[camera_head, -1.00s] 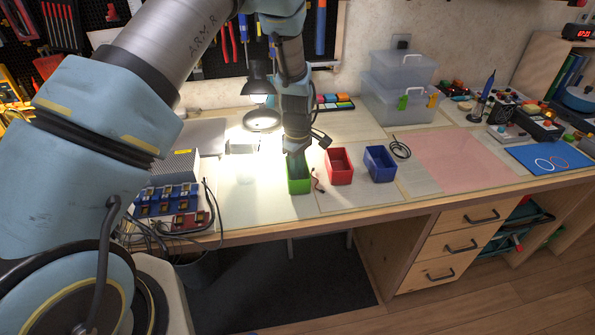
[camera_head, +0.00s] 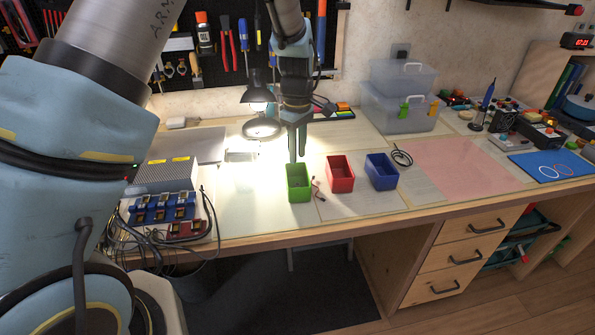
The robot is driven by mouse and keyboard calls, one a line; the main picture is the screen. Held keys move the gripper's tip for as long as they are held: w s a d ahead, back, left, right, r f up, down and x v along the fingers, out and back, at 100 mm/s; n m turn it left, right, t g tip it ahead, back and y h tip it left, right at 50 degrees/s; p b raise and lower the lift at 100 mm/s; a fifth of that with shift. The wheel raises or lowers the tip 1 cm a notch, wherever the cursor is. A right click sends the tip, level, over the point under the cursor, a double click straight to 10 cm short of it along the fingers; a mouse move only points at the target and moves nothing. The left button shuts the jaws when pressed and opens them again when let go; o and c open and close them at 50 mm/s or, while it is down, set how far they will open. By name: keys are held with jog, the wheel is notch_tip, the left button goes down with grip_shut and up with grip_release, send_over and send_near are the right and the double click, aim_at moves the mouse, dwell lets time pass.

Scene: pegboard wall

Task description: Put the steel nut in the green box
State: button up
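The green box (camera_head: 299,196) stands on the bench, left of the red box. I cannot make out a steel nut in it or anywhere else; at this size its inside shows no clear detail. My gripper (camera_head: 297,157) points down, just above and behind the green box's back edge as seen here. Its fingers are thin and dark in this view, and I cannot tell whether they are apart or what is between them.
A red box (camera_head: 340,179) and a blue box (camera_head: 381,176) stand to the right. A small wire piece (camera_head: 318,190) lies beside the green box. A desk lamp (camera_head: 259,97) stands behind left. Clear plastic bins (camera_head: 398,106) stand at the back.

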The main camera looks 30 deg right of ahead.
jog(key=shift+r, duration=1.25)
jog(key=w+a+r+m, duration=0.1)
jog(key=w+a+r, duration=0.1)
jog(key=a, duration=0.8)
jog(key=w+a+r+m, duration=0.1)
jog(key=w+a+r, duration=0.15)
jog(key=a, duration=0.85)
jog(key=s+a+r+m, duration=0.1)
jog(key=s+a, duration=0.3)
jog(key=a, duration=0.4)
jog(key=s+a+r+m+t, duration=0.1)
jog(key=s+a+m, duration=0.2)
jog(key=a, duration=0.6)
jog(key=shift+s+t, duration=0.3)
jog(key=shift+s, duration=0.55)
